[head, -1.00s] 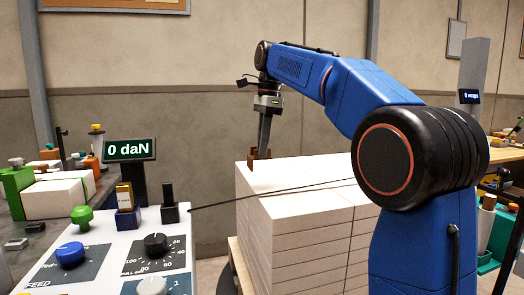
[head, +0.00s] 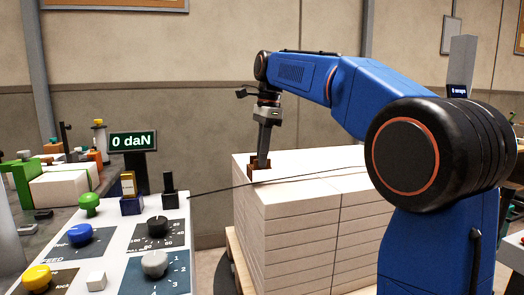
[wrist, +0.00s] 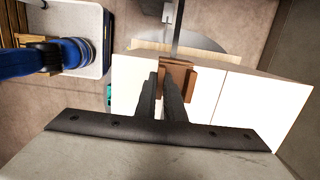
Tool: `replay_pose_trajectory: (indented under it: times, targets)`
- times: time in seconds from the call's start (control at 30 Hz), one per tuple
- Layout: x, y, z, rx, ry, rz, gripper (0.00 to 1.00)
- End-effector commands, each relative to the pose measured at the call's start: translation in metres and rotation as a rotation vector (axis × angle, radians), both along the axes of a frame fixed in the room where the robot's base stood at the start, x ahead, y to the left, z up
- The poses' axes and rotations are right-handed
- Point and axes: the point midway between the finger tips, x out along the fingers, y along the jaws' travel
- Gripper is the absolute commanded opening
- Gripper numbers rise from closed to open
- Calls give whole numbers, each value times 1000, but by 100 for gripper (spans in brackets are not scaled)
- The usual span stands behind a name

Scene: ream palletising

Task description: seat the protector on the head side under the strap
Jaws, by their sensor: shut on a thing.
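The brown edge protector (head: 254,172) is at the top edge of the white ream stack (head: 300,215), near its left end in the head view. My gripper (head: 263,164) points down and is shut on it; the wrist view shows the protector (wrist: 178,75) between the dark fingers (wrist: 165,100). The dark strap (head: 220,190) runs slack-looking from the control console across the stack top, passing close by the protector's near side. In the wrist view a grey band (wrist: 179,28) leads away beyond the protector. I cannot tell whether the protector is under the strap or touching it.
The console (head: 110,240) with knobs and buttons stands at the left, its display (head: 132,142) reading 0 daN. A cluttered bench (head: 60,200) lies behind it. The stack rests on a wooden pallet (head: 235,250).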

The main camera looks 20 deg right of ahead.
Motion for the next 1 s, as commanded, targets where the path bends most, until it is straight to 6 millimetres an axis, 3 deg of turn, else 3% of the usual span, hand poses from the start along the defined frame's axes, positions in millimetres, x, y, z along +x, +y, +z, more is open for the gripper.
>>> replay_pose_trajectory:
  times: [0.7, 1.0]
  targets:
    - [0, 0, -45, 0, -1, 0, 0]
    - [0, 0, -56, 0, 0, 0, 0]
